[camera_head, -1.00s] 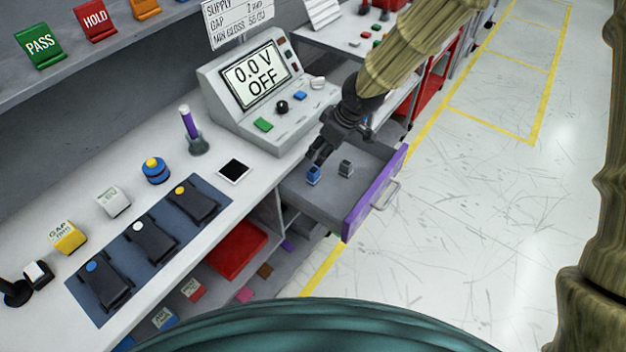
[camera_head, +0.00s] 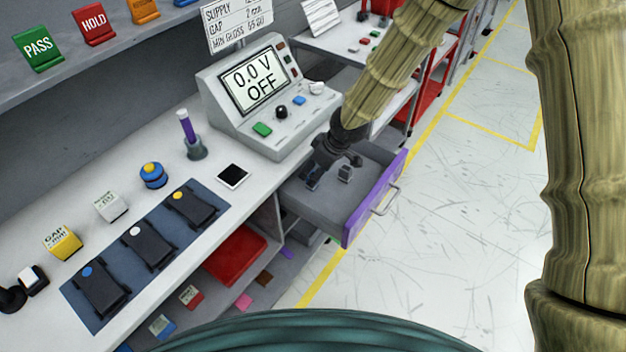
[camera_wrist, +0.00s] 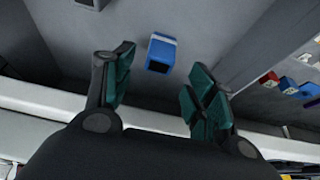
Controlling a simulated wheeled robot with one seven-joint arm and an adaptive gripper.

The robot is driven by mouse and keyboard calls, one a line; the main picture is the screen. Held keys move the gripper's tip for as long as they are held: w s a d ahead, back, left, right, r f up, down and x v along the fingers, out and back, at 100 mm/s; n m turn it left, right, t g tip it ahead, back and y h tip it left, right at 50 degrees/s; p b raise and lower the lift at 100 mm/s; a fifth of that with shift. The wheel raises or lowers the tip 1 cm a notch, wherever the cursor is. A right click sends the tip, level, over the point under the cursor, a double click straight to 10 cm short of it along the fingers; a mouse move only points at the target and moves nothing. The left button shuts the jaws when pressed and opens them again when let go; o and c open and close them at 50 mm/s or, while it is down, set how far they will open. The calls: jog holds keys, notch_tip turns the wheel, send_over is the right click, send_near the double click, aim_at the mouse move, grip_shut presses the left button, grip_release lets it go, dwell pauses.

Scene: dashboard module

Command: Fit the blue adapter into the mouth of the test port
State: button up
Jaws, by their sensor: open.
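The blue adapter (camera_wrist: 160,52) lies on the floor of the open grey drawer (camera_head: 330,205). In the wrist view it is a small block with a dark opening at its near end, just beyond the gap between my fingertips. In the head view my gripper mostly hides it. My gripper (camera_wrist: 160,82) is open and empty, its green-padded fingers spread to either side of the line to the adapter. In the head view my gripper (camera_head: 333,170) is low over the drawer. I cannot tell which thing is the test port.
The purple drawer front (camera_head: 374,198) stands out over the floor. The console (camera_head: 265,105) reads "0.0 V OFF". Several black devices rest on a blue mat (camera_head: 90,318) on the bench.

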jog(key=shift+p+x, duration=0.45)
jog(key=shift+x, duration=1.7)
jog(key=shift+d+f, duration=0.1)
jog(key=shift+d, duration=0.05)
jog(key=c, duration=1.1)
